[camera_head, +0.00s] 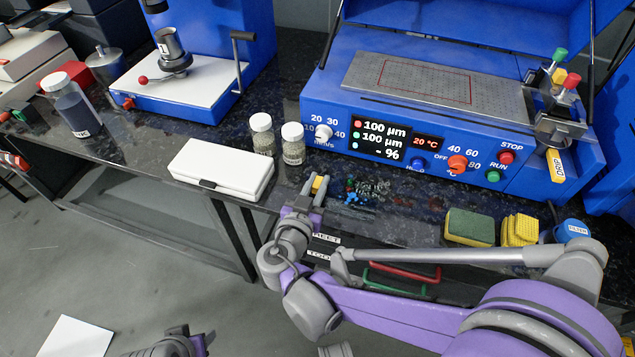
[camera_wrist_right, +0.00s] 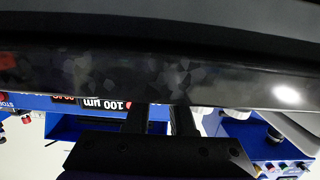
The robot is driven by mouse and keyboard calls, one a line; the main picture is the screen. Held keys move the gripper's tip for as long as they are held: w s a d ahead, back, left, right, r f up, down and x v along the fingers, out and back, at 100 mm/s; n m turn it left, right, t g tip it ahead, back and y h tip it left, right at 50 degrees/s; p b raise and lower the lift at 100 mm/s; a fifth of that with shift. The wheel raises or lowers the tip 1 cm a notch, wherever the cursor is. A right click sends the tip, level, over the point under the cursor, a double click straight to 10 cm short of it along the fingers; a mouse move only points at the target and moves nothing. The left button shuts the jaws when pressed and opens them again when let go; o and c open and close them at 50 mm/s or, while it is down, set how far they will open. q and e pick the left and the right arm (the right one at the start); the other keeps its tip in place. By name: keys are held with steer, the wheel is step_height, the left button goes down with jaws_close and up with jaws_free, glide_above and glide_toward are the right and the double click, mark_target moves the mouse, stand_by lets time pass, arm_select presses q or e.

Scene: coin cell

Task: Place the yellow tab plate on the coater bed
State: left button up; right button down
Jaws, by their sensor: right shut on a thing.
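My right gripper (camera_head: 316,190) is over the front of the dark bench, below the blue coater's control panel. It is shut on a small yellow piece, which looks like the yellow tab plate (camera_head: 320,184); the fingers hide most of it. In the right wrist view the two dark fingers (camera_wrist_right: 160,118) stand a little apart, and no yellow shows between them. The coater bed (camera_head: 425,83) is a flat grey plate with a red rectangle outline on top of the blue machine, behind and right of the gripper. A part of my left arm shows at the bottom edge; its fingers are out of view.
A white box (camera_head: 222,168) and two capped jars (camera_head: 262,135) stand left of the gripper. Small loose parts (camera_head: 368,190) lie just right of it. A green sponge (camera_head: 470,227) and yellow pads (camera_head: 519,230) lie farther right. Coloured-knob fittings (camera_head: 560,85) stand at the bed's right end.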

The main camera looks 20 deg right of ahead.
steer(key=shift+f, duration=0.15)
steer(key=c, duration=0.8)
jaws_free()
steer(key=shift+o, duration=0.2)
